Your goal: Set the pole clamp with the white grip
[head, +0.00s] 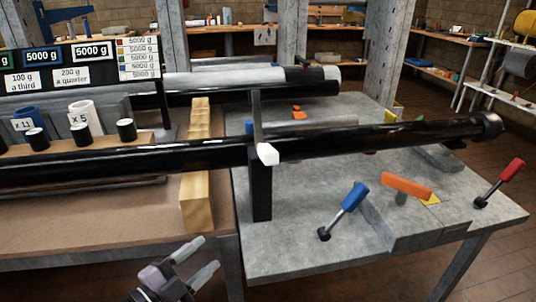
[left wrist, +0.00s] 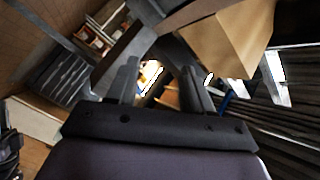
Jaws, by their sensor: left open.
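The white grip (head: 267,154) is at the end of a dark lever by the black pole (head: 380,137), just above the front of a dark upright clamp post (head: 260,195). The pole runs level across the picture and passes the clamp; whether the clamp is tight cannot be told. My left gripper (head: 206,256) is open and empty, low in front of the bench, below and left of the white grip and apart from it. Its fingers also show spread in the left wrist view (left wrist: 160,72). My right gripper is not in view.
A blue-handled lever (head: 353,197), an orange handle (head: 406,186) and a red-handled lever (head: 512,168) stand on the grey bench (head: 300,245). A wooden block (head: 195,200) stands left of the clamp. A board with weight labels (head: 75,62) is at the left.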

